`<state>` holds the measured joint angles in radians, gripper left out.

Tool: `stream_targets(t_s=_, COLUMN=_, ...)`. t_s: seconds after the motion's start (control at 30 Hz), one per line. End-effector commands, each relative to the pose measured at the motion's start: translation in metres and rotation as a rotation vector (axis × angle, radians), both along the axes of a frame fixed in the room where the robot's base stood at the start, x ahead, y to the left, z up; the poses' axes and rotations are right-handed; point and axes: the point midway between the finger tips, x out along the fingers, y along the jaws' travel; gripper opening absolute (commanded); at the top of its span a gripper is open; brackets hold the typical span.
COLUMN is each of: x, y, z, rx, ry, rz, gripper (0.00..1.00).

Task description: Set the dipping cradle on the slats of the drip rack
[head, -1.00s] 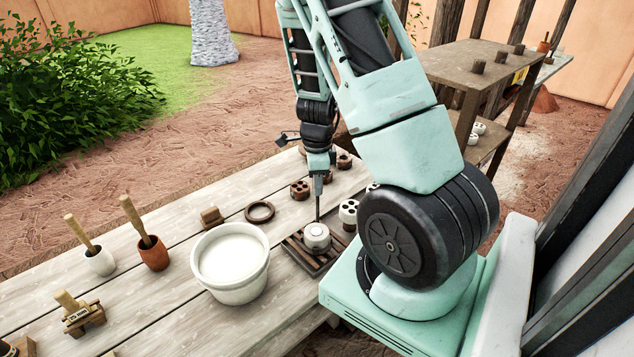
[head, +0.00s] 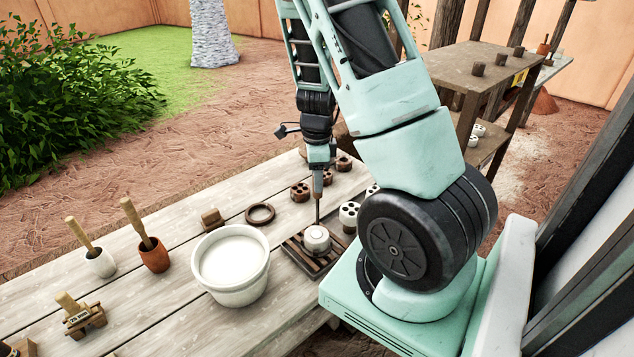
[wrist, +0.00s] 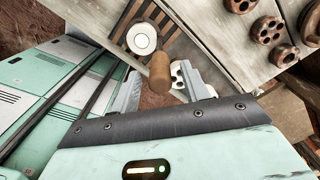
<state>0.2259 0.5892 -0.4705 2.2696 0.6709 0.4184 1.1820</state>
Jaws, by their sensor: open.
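The dipping cradle (head: 317,240) is a white, round, dipped-looking piece with a thin upright rod and a brown wooden grip. It stands on the dark slats of the drip rack (head: 299,256), near the middle, and looks upright. In the wrist view, its white top (wrist: 141,39) shows over the drip rack (wrist: 120,22), with the brown grip (wrist: 160,74) pointing toward the camera. My gripper (head: 318,166) is directly above the cradle. In the wrist view, the fingers of my gripper (wrist: 163,72) are open on either side of the grip, apart from it.
A white bucket of pale liquid (head: 230,262) stands left of the rack. A white holed piece (head: 349,214) stands close to the rack's right side. Two handled pots stand farther left.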

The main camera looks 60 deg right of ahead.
Motion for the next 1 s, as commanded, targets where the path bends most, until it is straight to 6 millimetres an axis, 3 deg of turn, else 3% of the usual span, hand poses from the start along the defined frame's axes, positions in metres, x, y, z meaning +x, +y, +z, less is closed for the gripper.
stream_targets(t_s=0.2, x=0.002, y=0.000, z=0.051, rx=-0.001, ry=-0.005, rz=0.003, gripper=0.46)
stream_targets(t_s=0.4, x=0.001, y=0.000, z=0.081, rx=0.000, ry=-0.003, rz=0.003, gripper=0.46)
stream_targets(t_s=0.67, x=0.000, y=0.000, z=0.092, rx=0.000, ry=0.000, rz=0.001, gripper=0.46)
stream_targets(t_s=0.77, x=0.004, y=0.010, z=0.092, rx=0.010, ry=-0.002, rz=0.049, gripper=0.46)
stream_targets(t_s=0.87, x=0.016, y=0.050, z=0.095, rx=0.045, ry=-0.016, rz=0.260, gripper=0.46)
stream_targets(t_s=0.97, x=0.028, y=0.126, z=0.103, rx=0.097, ry=-0.042, rz=0.671, gripper=0.46)
stream_targets(t_s=1.0, x=0.027, y=0.164, z=0.108, rx=0.117, ry=-0.056, rz=0.886, gripper=0.46)
